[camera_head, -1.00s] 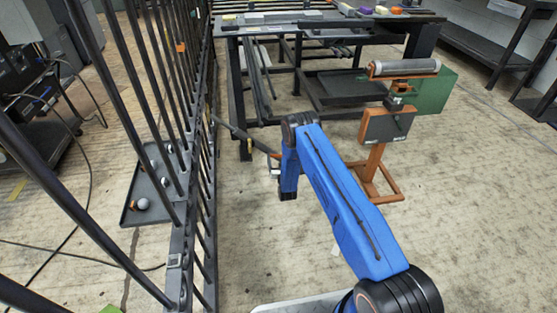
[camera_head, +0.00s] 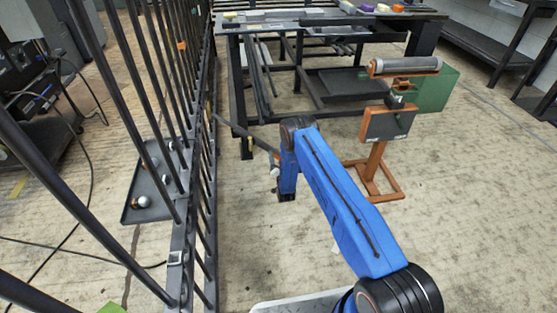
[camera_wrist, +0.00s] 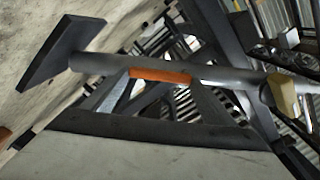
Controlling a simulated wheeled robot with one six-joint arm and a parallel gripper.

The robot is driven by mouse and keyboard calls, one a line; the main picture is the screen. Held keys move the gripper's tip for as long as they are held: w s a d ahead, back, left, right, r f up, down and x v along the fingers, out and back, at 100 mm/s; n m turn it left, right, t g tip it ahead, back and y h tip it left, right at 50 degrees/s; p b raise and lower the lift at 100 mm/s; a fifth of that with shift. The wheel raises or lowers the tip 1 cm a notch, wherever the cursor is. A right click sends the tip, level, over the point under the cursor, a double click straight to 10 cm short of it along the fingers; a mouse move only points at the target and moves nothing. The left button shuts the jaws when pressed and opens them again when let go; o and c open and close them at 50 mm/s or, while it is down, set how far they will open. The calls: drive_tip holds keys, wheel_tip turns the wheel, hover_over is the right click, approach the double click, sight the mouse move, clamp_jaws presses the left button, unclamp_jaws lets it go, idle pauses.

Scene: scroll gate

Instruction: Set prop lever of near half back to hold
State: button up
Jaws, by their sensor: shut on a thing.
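The prop lever (camera_head: 240,133) is a dark bar that slopes from the barred gate (camera_head: 203,180) down to the right, towards my wrist. My gripper (camera_head: 275,168) is at the lever's right end, just left of my blue arm, and is shut on it. My wrist partly hides the grip. In the wrist view a grey bar (camera_wrist: 225,77) with an orange band (camera_wrist: 160,76) crosses the picture; it appears to be the lever. A dark flat plate (camera_wrist: 62,52) is at its left end and a tan block (camera_wrist: 283,97) near its right.
A dark tray (camera_head: 150,212) with several small balls lies beyond the bars on the left. A dark workbench (camera_head: 300,28) stands behind my arm. An orange stand with a roller (camera_head: 403,66) is to the right. The floor between gate and stand is mostly clear.

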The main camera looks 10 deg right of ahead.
drive_tip(key=shift+a+f+m, duration=0.25)
drive_tip(key=shift+a+m, duration=0.15)
drive_tip(key=shift+m, duration=1)
drive_tip(key=shift+a+f+m, duration=0.3)
drive_tip(key=shift+a+m, duration=0.15)
drive_tip(key=shift+m, duration=0.95)
drive_tip(key=shift+a+f+m, duration=0.25)
drive_tip(key=shift+a+m, duration=0.15)
drive_tip(key=shift+m, duration=1)
drive_tip(key=o, duration=1.5)
drive_tip(key=shift+s+a, duration=0.1)
drive_tip(key=s, duration=1.7)
drive_tip(key=shift+s, duration=0.1)
